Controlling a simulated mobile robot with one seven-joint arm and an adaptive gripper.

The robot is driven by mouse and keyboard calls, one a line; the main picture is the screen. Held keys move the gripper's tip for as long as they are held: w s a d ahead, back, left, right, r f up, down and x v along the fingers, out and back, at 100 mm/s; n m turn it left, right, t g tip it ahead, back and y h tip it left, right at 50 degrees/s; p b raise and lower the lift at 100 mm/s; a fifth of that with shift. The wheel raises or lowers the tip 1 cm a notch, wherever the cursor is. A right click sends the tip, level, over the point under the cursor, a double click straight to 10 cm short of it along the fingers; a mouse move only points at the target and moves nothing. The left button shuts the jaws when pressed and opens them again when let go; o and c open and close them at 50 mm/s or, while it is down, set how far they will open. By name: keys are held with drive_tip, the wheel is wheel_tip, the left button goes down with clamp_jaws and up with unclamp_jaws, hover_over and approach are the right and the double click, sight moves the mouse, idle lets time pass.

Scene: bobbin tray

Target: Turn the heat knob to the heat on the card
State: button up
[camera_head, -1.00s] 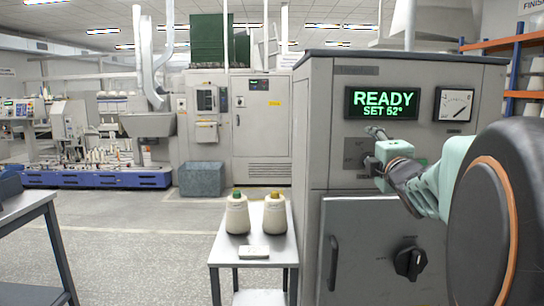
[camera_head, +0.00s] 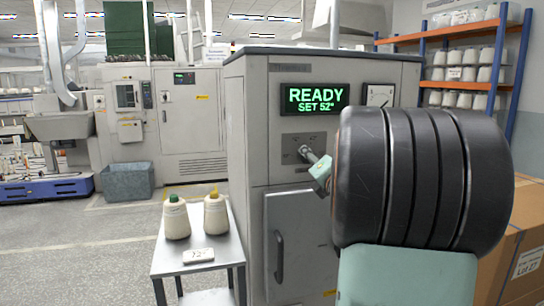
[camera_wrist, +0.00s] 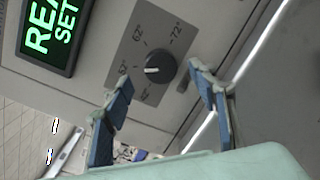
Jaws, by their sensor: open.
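The heat knob (camera_wrist: 160,66) is round and black, with a white pointer mark. It sits on a grey dial plate (camera_wrist: 140,50) with printed heats, including 62° and 72°; the pointer faces roughly the 52° side. The green display (camera_head: 314,98) reads READY, SET 52°. The card (camera_head: 198,256) lies on the small table and seems to read 72°. My gripper (camera_wrist: 162,78) is open, its blue-padded fingers either side of the knob in the wrist view, seemingly short of it. In the head view my gripper (camera_head: 312,158) is at the panel and the knob is hidden.
Two cream bobbins (camera_head: 175,217) stand behind the card on the small table (camera_head: 165,262). A gauge (camera_head: 379,95) is right of the display. A door with a handle (camera_head: 279,256) lies below. Brown boxes (camera_head: 525,220) stand at right.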

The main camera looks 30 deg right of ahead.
drive_tip(key=x, duration=0.4)
drive_tip(key=shift+w, duration=0.25)
drive_tip(key=c, duration=1.2)
